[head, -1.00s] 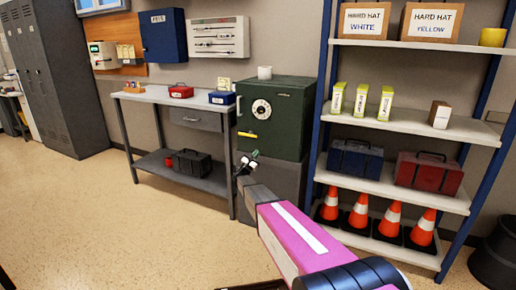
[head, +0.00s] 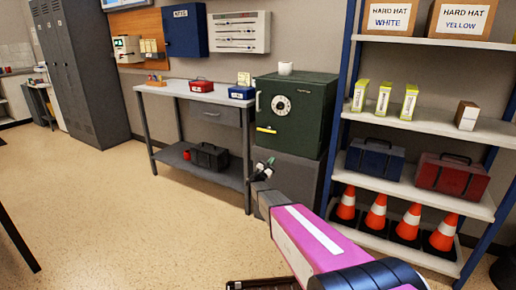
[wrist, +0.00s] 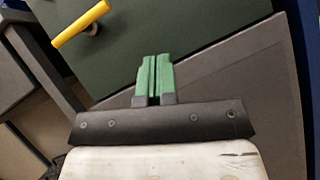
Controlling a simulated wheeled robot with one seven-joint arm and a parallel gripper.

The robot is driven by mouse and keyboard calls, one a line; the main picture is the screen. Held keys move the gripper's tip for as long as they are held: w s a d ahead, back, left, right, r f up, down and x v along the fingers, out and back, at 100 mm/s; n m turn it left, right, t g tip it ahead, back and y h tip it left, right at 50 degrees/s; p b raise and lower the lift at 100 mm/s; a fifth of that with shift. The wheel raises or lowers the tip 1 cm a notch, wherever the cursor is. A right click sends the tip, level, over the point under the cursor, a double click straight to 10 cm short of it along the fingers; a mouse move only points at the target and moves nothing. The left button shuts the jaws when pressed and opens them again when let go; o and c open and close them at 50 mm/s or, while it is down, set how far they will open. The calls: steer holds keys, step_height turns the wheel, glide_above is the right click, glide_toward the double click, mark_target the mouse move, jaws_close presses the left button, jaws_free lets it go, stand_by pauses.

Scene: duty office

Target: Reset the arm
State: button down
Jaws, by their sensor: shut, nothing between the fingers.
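My gripper (head: 265,166) is at the end of my pink arm, in front of the dark green safe (head: 312,110) in the head view. In the wrist view its two green fingers (wrist: 155,78) are together with nothing between them. The safe's green front fills the upper part of the wrist view, with its yellow handle (wrist: 80,24) at the upper left. The fingers appear in front of the safe's lower edge; I cannot tell the exact gap.
A shelf rack (head: 429,117) with boxes, toolboxes and traffic cones stands at the right. A grey workbench (head: 205,92) with small boxes is left of the safe. Grey lockers (head: 80,75) stand at the far left. The floor (head: 110,200) at the left is open.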

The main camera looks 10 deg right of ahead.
steer(key=s+d+f+m+g+y, duration=0.2)
steer(key=s+d+m+g, duration=0.15)
steer(key=s, duration=0.45)
steer(key=s+d+f+m+g+y, duration=0.1)
steer(key=s+d+m+g, duration=0.2)
steer(key=s+m+g, duration=0.3)
steer(key=s+d+f+m+g+y, duration=0.2)
steer(key=s+d+m+g, duration=0.15)
steer(key=s, duration=0.55)
steer(key=s+a+m+g+y, duration=0.1)
steer(key=s+a+m+y, duration=0.3)
steer(key=s, duration=0.6)
steer(key=s+a+f+m+g+y, duration=0.1)
steer(key=s+a+m+y, duration=0.3)
steer(key=s+a+y, duration=0.3)
steer(key=s+y, duration=0.2)
steer(key=s, duration=0.2)
steer(key=shift+a+f+m+g, duration=0.25)
steer(key=shift+m+g, duration=0.15)
